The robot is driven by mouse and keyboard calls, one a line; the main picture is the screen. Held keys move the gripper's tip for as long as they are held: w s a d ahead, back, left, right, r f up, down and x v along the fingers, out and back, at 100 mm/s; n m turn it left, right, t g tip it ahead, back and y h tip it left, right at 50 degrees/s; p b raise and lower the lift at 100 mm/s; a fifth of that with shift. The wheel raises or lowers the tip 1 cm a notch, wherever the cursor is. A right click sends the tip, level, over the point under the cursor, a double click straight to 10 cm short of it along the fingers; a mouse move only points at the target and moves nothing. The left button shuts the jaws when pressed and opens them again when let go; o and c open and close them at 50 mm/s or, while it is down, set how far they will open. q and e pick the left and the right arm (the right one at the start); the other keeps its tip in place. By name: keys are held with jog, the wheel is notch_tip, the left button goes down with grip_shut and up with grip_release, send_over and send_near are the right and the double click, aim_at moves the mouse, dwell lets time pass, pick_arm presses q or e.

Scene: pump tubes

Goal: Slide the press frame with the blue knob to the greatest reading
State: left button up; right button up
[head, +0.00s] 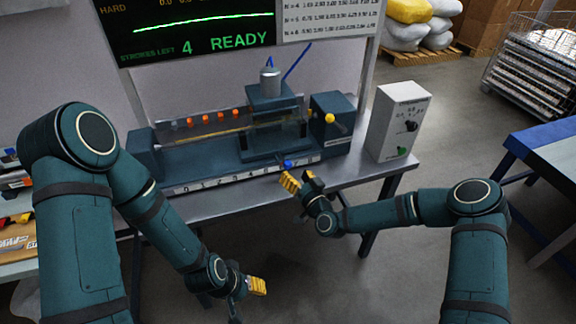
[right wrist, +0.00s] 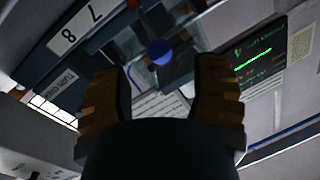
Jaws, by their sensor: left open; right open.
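The press frame (head: 262,124) is a dark teal block with a grey cylinder on top, standing on a long bench machine. Its blue knob (head: 288,164) sits low at the front, above a number strip (head: 240,178) with readings. My right gripper (head: 299,181) has yellow fingers and is open just in front of and below the blue knob. In the right wrist view the blue knob (right wrist: 160,52) appears beyond and between the two open fingers, apart from them. My left gripper (head: 250,288) is open and empty, low in front of the bench.
A screen (head: 200,30) above reads READY and strokes left 4. A yellow knob (head: 329,118) sits on the machine's right end block (head: 333,104). A grey control box (head: 398,120) with a green button stands at the table's right. Several orange knobs line the tube's back.

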aim_at(290, 168)
jog(key=shift+x, duration=2.8)
jog(key=shift+o, duration=0.2)
grip_shut()
jog(key=s+a+b, duration=0.2)
jog(key=s+a, duration=0.1)
jog(key=a, duration=0.7)
jog(key=shift+s+a, duration=0.2)
